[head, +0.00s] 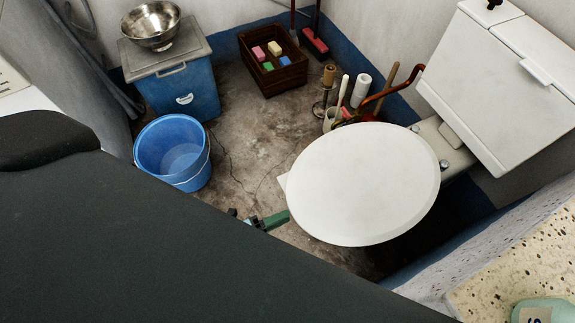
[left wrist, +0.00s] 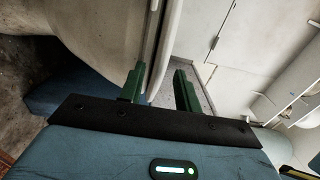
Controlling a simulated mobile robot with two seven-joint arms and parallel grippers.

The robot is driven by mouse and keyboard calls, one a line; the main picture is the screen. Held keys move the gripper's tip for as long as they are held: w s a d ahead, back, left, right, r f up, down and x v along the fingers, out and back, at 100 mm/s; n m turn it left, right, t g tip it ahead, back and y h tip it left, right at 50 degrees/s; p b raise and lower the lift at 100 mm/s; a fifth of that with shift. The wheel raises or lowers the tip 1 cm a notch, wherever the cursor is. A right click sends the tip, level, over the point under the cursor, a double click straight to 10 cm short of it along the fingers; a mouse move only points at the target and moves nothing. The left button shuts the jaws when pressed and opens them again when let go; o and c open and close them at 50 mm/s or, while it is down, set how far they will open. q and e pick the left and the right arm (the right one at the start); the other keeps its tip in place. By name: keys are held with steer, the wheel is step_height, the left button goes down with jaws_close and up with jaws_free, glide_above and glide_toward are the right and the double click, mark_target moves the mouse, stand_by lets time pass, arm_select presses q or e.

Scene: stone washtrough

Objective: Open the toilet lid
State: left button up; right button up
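The toilet lid (head: 365,185) is a white oval lying flat and closed over the bowl in the head view, with its hinges on the right by the tank. My left gripper (head: 268,221) is at the lid's front left edge, mostly hidden by a dark surface. In the left wrist view, its green fingers (left wrist: 160,88) are apart. The pale rim of the lid (left wrist: 168,45) runs down toward the gap between them, with the bowl (left wrist: 95,40) on the left. I cannot tell whether a finger touches the rim. My right gripper is not in view.
A blue bucket (head: 173,152) stands on the floor left of the toilet. Behind are a blue bin (head: 180,90) bearing a steel bowl (head: 151,25) and a wooden crate (head: 273,75). Brushes and a white roll (head: 361,90) stand behind the lid. The white tank (head: 500,85) is right.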

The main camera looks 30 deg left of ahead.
arm_select(q)
steer(key=shift+x, duration=1.25)
jaws_close()
